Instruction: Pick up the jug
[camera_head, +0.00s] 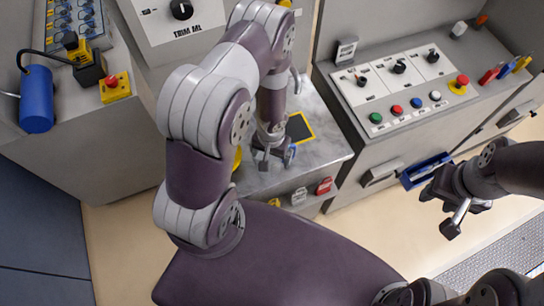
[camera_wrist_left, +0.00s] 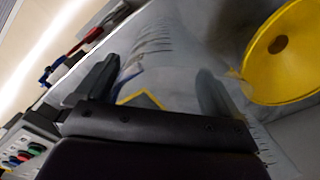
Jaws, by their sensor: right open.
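I cannot make out the jug for certain in either view. In the head view, a small blue part (camera_head: 289,155) shows beside my left gripper (camera_head: 268,160), low over the grey marbled counter (camera_head: 321,147). The wrist view shows this gripper's two dark fingers (camera_wrist_left: 155,88) apart, with a pale grey surface and a bit of blue between or beyond them. Whether they hold something clear is not plain. My right gripper (camera_head: 453,198) is open and empty, over the floor in front of the right cabinet.
A yellow round piece (camera_wrist_left: 281,48) is close beside the left gripper. A yellow-edged dark mat (camera_head: 299,129) lies on the counter. The button panel (camera_head: 402,88) stands to the right, a blue cylinder (camera_head: 37,99) to the left. My left arm hides part of the counter.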

